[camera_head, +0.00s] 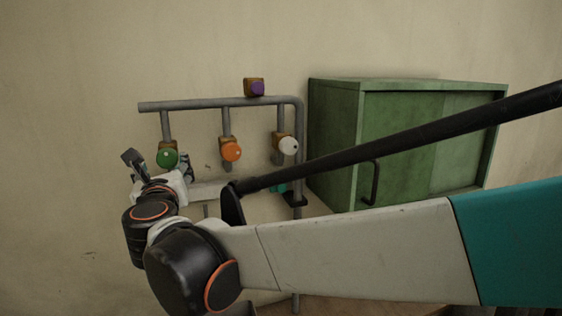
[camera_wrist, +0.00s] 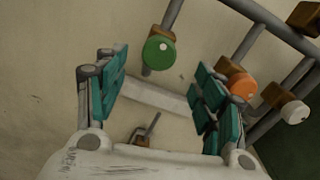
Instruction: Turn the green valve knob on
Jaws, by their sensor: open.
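The green valve knob (camera_head: 167,158) is a round disc with a small white dot, on a brownish block under the left end of a grey pipe frame (camera_head: 215,103). In the wrist view the green knob (camera_wrist: 159,52) shows ahead, between the lines of the two fingers and nearer the left one. My gripper (camera_head: 159,166) is open in front of the knob, with a finger to each side in the picture. In the wrist view my gripper (camera_wrist: 163,88) has teal finger pads spread wide with nothing between them. I see no contact with the knob.
An orange knob (camera_head: 231,151) and a white knob (camera_head: 288,146) hang to the right on the same frame. The right finger overlaps the orange knob (camera_wrist: 242,86) in the wrist view. A purple knob (camera_head: 257,88) sits above the pipe. A green cabinet (camera_head: 335,150) stands at right.

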